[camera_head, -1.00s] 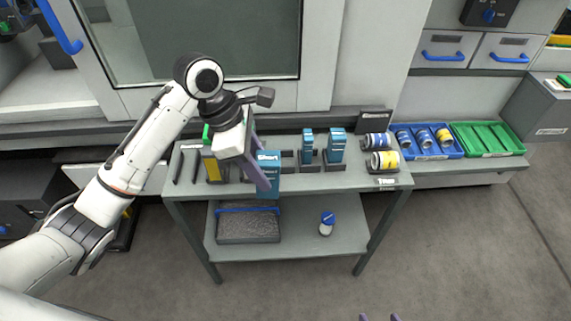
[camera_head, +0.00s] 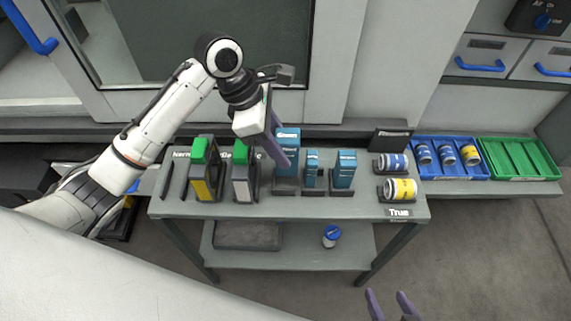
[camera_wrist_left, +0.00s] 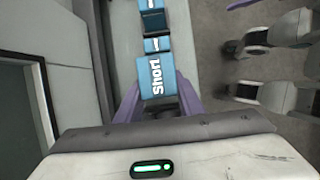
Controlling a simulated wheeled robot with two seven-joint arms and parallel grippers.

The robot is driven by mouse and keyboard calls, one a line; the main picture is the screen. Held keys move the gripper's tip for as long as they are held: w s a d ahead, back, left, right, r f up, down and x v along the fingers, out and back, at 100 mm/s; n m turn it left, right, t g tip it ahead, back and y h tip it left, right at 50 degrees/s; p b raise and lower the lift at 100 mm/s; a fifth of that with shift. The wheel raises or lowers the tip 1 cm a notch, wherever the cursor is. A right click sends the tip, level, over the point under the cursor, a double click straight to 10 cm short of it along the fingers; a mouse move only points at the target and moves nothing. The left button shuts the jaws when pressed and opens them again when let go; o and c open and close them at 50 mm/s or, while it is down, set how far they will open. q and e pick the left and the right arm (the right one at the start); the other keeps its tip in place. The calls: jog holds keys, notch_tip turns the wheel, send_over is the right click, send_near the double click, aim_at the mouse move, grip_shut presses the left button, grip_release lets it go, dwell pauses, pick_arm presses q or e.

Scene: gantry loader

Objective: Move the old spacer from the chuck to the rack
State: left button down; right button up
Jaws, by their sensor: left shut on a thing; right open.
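A teal block lettered "Short" (camera_wrist_left: 157,78), which I take to be the spacer, is between the purple fingers of my left gripper (camera_wrist_left: 157,100). In the head view my left gripper (camera_head: 280,138) is shut on this teal block (camera_head: 288,142) at the rack stand on the grey table. The block is upright, directly over or in a dark holder (camera_head: 286,187); I cannot tell whether it is seated. Two smaller teal blocks (camera_head: 311,165) (camera_head: 345,166) stand in holders to its right. My right gripper (camera_head: 390,304) is open and empty at the bottom edge. No chuck is visible.
Two green-topped tools (camera_head: 203,170) (camera_head: 242,170) stand left of the block. Blue and yellow rings (camera_head: 401,188) lie at the table's right end. Blue (camera_head: 452,172) and green (camera_head: 520,160) trays are further right. The lower shelf holds a small bottle (camera_head: 330,237).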

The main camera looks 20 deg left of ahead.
pick_arm(q)
jog(key=shift+s+f, duration=0.15)
jog(key=shift+f, duration=0.75)
notch_tip(320, 180, down, 5)
jog(key=shift+r, duration=0.1)
pick_arm(e)
jog(key=shift+s, duration=0.4)
pick_arm(q)
jog(key=c, duration=1.2)
grip_release()
jog(key=v, duration=1.2)
pick_arm(e)
jog(key=shift+f, duration=0.15)
jog(key=shift+s, duration=0.1)
